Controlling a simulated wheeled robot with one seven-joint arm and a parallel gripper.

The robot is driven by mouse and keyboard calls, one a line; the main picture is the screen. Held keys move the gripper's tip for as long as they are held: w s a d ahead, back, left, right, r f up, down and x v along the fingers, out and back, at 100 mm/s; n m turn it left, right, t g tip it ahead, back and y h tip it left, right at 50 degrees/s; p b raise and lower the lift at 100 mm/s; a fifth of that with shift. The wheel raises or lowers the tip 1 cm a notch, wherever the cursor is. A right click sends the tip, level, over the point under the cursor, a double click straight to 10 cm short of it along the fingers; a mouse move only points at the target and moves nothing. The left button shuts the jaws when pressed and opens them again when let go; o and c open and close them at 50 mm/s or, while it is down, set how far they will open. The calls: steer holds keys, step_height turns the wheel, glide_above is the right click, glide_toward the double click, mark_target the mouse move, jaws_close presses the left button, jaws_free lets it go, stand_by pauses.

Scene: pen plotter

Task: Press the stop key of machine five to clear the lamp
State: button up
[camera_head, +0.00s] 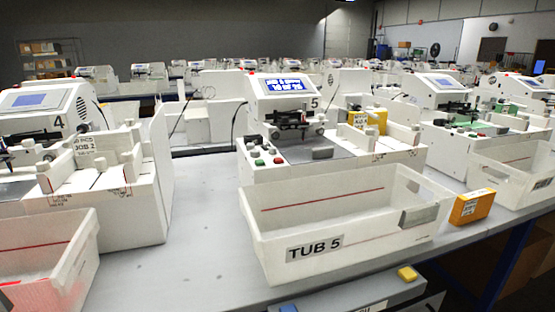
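Machine five (284,104) stands on the table at the middle of the head view. It is white, with a lit blue-and-white screen (285,85) and the number 5 on its front. Low at its front left are small round keys: a red key (278,161) and a green key (260,162) side by side, with another green one just behind. Key labels are too small to read. I cannot make out for sure which spot is the lamp. My gripper is not in view.
A white tub marked TUB 5 (315,247) stands in front of machine five. A yellow box (471,207) is right of it. Machine four (45,115) is at left; another machine (445,95) is at right. Bare tabletop (205,235) lies left of the tub.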

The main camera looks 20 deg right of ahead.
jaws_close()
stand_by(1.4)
